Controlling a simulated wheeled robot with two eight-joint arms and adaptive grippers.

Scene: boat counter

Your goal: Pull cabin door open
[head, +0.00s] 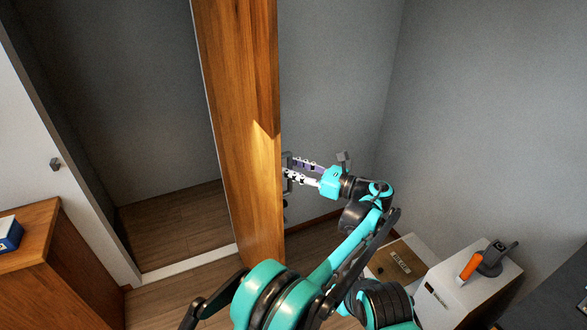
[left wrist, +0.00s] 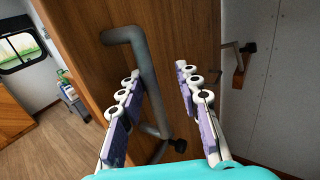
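The wooden cabin door (head: 238,130) stands swung out from a doorway, whose dark interior shows to its left. Its grey bar handle (left wrist: 144,65) is on the door face in the left wrist view. My left gripper (head: 290,168) is at the right side of the door, beside the handle. In the left wrist view its two fingers (left wrist: 158,72) are spread apart. The lower part of the handle shows between them, and the left finger overlaps part of the bar. I cannot tell whether a finger touches it. My right gripper is not in view.
A wooden cabinet (head: 50,275) with a blue box (head: 10,233) stands at left. White units (head: 465,300) with an orange-handled item (head: 469,266) stand at lower right. A grey wall (head: 470,120) is right of the door. Floor (head: 165,300) is clear before the doorway.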

